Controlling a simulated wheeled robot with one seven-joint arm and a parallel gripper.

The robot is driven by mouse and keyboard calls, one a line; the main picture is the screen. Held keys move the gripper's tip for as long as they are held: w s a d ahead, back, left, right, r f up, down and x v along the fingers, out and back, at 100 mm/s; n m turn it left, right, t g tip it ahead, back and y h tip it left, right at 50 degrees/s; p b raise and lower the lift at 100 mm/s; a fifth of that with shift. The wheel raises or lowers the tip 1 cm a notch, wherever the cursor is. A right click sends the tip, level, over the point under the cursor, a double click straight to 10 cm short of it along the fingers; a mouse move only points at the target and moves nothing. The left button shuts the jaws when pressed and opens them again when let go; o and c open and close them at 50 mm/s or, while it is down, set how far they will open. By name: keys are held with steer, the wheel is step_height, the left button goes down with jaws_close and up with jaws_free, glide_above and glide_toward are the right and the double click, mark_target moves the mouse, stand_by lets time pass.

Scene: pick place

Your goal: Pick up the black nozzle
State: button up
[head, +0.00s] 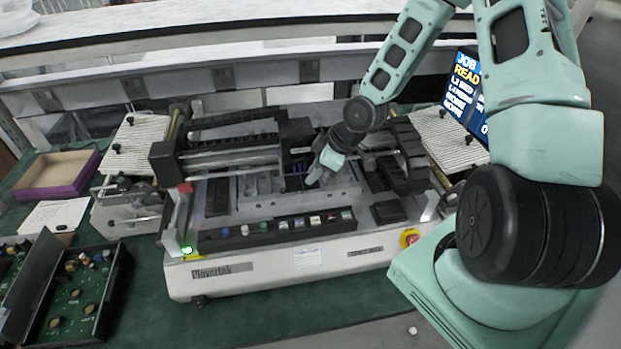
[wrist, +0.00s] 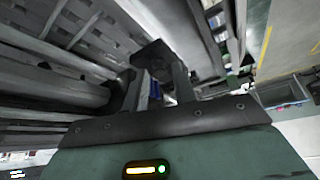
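My gripper (head: 313,177) reaches down into the middle of the machine (head: 270,262), under its dark gantry, in the head view. In the wrist view my gripper (wrist: 156,82) has two dark fingers standing apart, with a gap between them. A dark block (wrist: 152,54) shows at or just beyond the fingertips; I cannot tell whether it touches them or is the black nozzle. Small blue parts (wrist: 154,90) show through the gap. No black nozzle can be made out with certainty in the head view, where the gantry and my wrist hide part of the area.
The gantry (head: 228,150) and dark machine blocks close in around my gripper. A button row (head: 285,228) runs along the front. A screen (head: 465,88) stands at the right. An open electronics case (head: 72,300) and a purple-sided box (head: 60,175) lie at the left.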

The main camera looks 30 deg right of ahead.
steer(key=shift+w+a+f, duration=0.1)
steer(key=shift+w+f, duration=0.05)
steer(key=shift+f, duration=0.2)
jaws_close()
